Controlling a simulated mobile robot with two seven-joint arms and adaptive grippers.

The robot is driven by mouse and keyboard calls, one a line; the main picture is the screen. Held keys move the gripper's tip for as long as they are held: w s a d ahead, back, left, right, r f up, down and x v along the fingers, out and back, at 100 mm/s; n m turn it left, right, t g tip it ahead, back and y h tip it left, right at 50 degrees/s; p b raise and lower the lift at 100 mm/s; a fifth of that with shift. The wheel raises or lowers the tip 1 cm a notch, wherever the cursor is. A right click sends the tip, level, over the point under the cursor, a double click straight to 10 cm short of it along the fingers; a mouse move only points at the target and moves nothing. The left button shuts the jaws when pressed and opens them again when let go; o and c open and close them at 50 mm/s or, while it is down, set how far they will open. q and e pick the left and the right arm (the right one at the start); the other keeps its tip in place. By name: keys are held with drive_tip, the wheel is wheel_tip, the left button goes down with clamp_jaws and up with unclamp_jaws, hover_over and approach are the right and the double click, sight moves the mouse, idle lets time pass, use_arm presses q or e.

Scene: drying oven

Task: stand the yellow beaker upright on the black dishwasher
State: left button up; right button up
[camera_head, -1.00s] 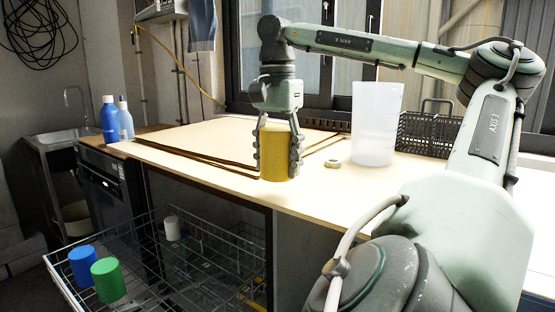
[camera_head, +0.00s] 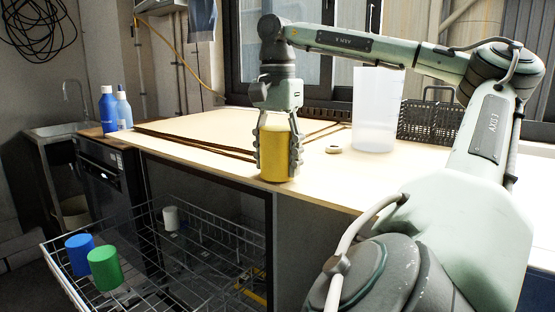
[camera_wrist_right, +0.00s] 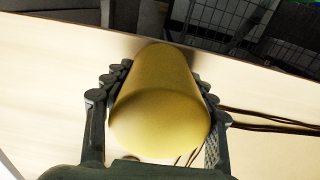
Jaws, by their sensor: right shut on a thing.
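The yellow beaker (camera_head: 275,150) is between the fingers of my right gripper (camera_head: 276,152), which is shut on its sides. The beaker looks about upright near the front edge of the pale counter (camera_head: 205,143). I cannot tell whether its base touches the counter. In the right wrist view the beaker (camera_wrist_right: 160,105) fills the space between both fingers (camera_wrist_right: 158,110). A black front with a control panel, seemingly the black dishwasher (camera_head: 112,190), stands below the counter at the left. My left gripper is not in view.
A pulled-out wire rack (camera_head: 190,285) holds a blue cup (camera_head: 79,254), a green cup (camera_head: 105,268) and a white cup (camera_head: 171,218). Blue bottles (camera_head: 108,110) stand at the counter's left end. A translucent container (camera_head: 376,110) and black basket (camera_head: 425,122) stand to the right.

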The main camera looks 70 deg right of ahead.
sight(278, 128)
drive_tip(key=shift+f+b, duration=0.3)
drive_tip(key=shift+f, duration=0.05)
idle(0.5)
drive_tip(key=o, duration=1.1)
drive_tip(key=shift+r, duration=0.1)
wheel_tip(278, 128, up, 12)
idle(0.3)
